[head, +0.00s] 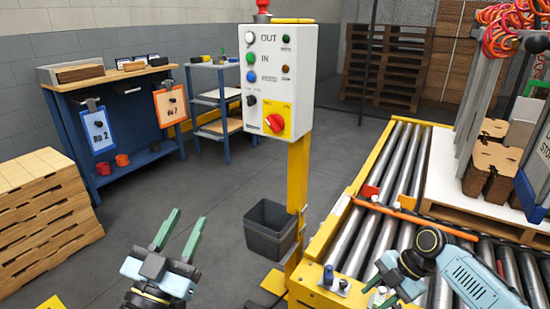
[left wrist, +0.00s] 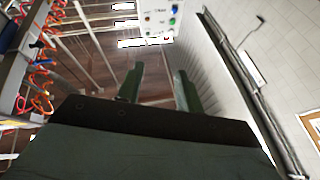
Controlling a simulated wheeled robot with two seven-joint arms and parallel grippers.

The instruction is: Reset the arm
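My left gripper (head: 178,232) is at the lower left of the head view, its two green fingers spread apart with nothing between them. The left wrist view also shows its fingers (left wrist: 158,85) apart and empty. My right arm comes in at the lower right, over the roller conveyor. My right gripper (head: 384,290) is partly visible at the bottom edge, and its finger opening is not clear. A grey control box (head: 280,80) with buttons and a red rotary switch on a yellow plate stands on a yellow post ahead.
A roller conveyor (head: 375,215) with a yellow frame runs along the right, carrying a pallet with stacked brown blanks (head: 490,165). A dark bin (head: 270,228) stands by the post. Stacked wood (head: 40,210) and a blue workbench (head: 120,125) are at left. Grey floor between is clear.

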